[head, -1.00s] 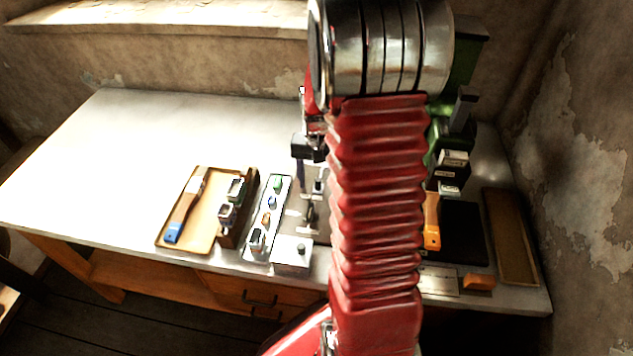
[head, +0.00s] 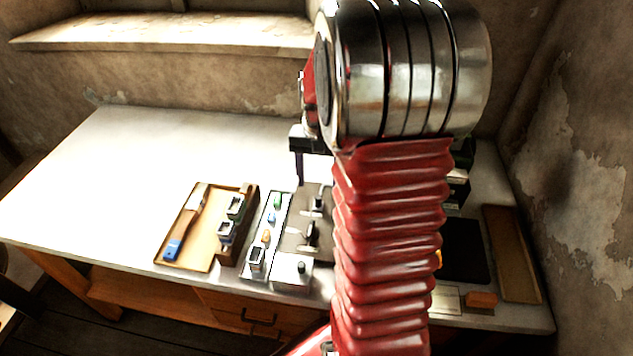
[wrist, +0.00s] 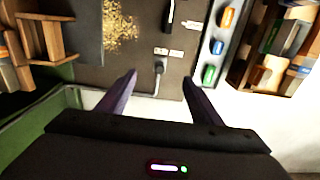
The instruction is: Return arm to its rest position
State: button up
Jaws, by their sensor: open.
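My gripper shows in the wrist view (wrist: 160,90), with its two dark fingers spread apart and nothing between them. Below and beyond the fingers is a dark plate (wrist: 130,62) with a scatter of yellow bits and a small lever-like part. In the head view, my red bellows arm and its metal joint stand upright over the bench (head: 130,150) and hide much of the press area. A dark part of the gripper end (head: 305,138) shows just left of the arm.
A tan tray (head: 185,245) with a blue-ended brush and a wooden rack (head: 232,238) stand left of a strip of coloured pieces (head: 265,235). The bench's left side is clear.

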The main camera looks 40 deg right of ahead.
dwell(0.5)
jog(key=s+a+r+n+t, duration=0.2)
jog(key=s+a+r+n, duration=0.2)
jog(key=a, duration=0.8)
jog(key=s+a+r+n+t, duration=0.3)
jog(key=s+a+r+n, duration=0.2)
jog(key=s+a+r, duration=0.4)
jog(key=a+r, duration=0.1)
jog(key=a, duration=0.2)
jog(key=shift+a+r+n+t, duration=0.15)
jog(key=shift+r+n+t, duration=0.15)
jog(key=shift+r, duration=0.05)
jog(key=shift+c, duration=0.4)
